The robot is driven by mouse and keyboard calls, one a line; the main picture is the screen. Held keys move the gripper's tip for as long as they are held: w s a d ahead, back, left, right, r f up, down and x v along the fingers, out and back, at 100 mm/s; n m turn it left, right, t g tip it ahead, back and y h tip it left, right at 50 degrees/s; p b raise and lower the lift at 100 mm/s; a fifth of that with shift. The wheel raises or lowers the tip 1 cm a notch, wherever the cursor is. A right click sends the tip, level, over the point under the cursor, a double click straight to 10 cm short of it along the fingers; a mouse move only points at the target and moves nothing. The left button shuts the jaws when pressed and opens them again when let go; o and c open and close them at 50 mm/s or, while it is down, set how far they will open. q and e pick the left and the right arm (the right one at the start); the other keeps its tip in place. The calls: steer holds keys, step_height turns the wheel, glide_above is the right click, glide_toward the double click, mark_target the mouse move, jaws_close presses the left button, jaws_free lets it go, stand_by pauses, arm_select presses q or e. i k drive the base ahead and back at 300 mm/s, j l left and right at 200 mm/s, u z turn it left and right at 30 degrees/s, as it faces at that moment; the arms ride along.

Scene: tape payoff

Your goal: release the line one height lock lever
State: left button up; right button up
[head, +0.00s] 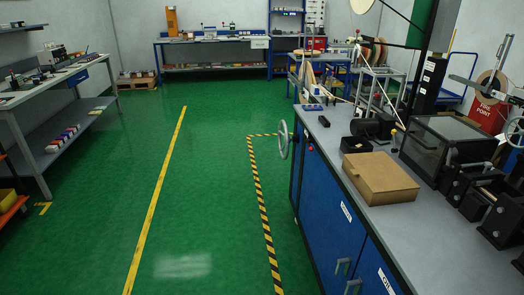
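The line one height lock lever cannot be told for certain from here. A thin upright lever or rod with a yellowish end (393,139) stands on the right bench, beside a dark motor-like unit (372,127). A tall dark post (429,68) rises behind the bench equipment. Neither of my grippers shows in the head view.
A closed cardboard box (380,180) and a dark clear-lidded case (445,150) sit on the right bench. Green floor is open left of it, with a yellow line (158,195) and striped tape (259,196). Workbenches stand at left (60,140) and back (212,68).

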mark_target(309, 145)
steer(key=i+l+z, duration=0.15)
steer(key=i, duration=0.3)
steer(key=i+l+z, duration=0.15)
steer(key=i, duration=0.3)
steer(key=l, duration=0.1)
